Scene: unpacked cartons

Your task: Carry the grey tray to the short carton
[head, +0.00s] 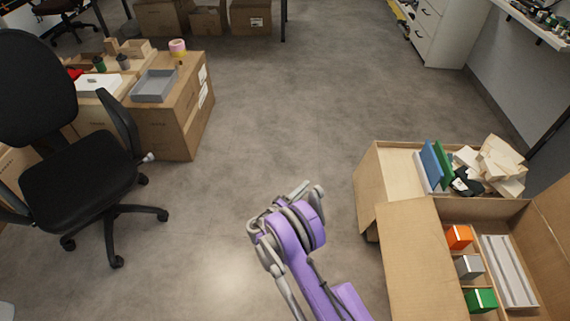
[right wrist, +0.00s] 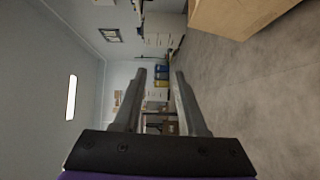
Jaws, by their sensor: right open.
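A shallow grey tray (head: 155,86) lies on top of a brown carton (head: 172,128) at the left in the head view, near its front edge. Another carton (head: 405,245) stands open at the lower right with its flaps spread. I cannot tell for sure which carton is the short one. My right gripper (right wrist: 160,85) is open and empty in the right wrist view, pointing across the room. In the head view my purple right arm reaches over bare floor between the two carton groups, well away from the tray. My left gripper is out of view.
A black office chair (head: 82,187) stands left, close to the tray's carton. A pink tape roll (head: 177,46) and small items sit behind the tray. The right carton holds coloured boxes and a pale ribbed piece (head: 508,270). The floor (head: 280,110) between is clear.

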